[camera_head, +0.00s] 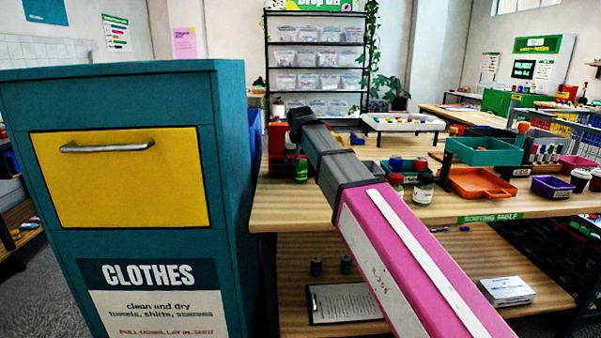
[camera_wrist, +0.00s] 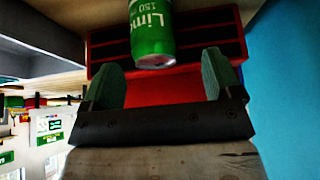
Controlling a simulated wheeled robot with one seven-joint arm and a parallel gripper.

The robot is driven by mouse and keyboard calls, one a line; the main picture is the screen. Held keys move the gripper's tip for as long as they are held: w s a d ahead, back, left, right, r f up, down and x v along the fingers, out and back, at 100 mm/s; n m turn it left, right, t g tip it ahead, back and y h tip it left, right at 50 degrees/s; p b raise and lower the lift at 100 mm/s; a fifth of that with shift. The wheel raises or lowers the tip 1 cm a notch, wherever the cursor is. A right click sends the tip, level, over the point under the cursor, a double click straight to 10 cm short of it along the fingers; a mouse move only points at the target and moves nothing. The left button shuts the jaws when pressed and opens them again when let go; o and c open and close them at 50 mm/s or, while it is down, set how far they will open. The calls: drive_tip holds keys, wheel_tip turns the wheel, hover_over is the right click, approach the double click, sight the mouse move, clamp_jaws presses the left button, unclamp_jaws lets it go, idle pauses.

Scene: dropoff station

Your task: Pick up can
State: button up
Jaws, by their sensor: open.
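A green can labelled "Lime 150" (camera_wrist: 153,30) shows at the top of the wrist view, its silver end facing my gripper. My gripper (camera_wrist: 158,62) is open, with one teal finger on each side of the can's near end. Gaps show on both sides, and I see no contact. How deep the can sits between the fingertips is unclear. In the head view, a small green can (camera_head: 301,169) stands on the wooden table (camera_head: 290,206), below the far end of my arm. My gripper's fingers are hidden there.
A red rack with dark slots (camera_wrist: 224,41) is behind the can. A teal clothes bin (camera_head: 232,140) stands close on the left. Jars (camera_head: 423,190), an orange tray (camera_head: 480,184) and a teal tray (camera_head: 484,153) occupy the table's right.

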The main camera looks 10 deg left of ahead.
sight(301, 161)
drive_tip(key=shift+d+x, duration=0.2)
drive_tip(key=shift+x, duration=1.15)
drive_tip(key=shift+d+x, duration=0.15)
drive_tip(key=shift+x, duration=1.25)
drive_tip(key=c, duration=1)
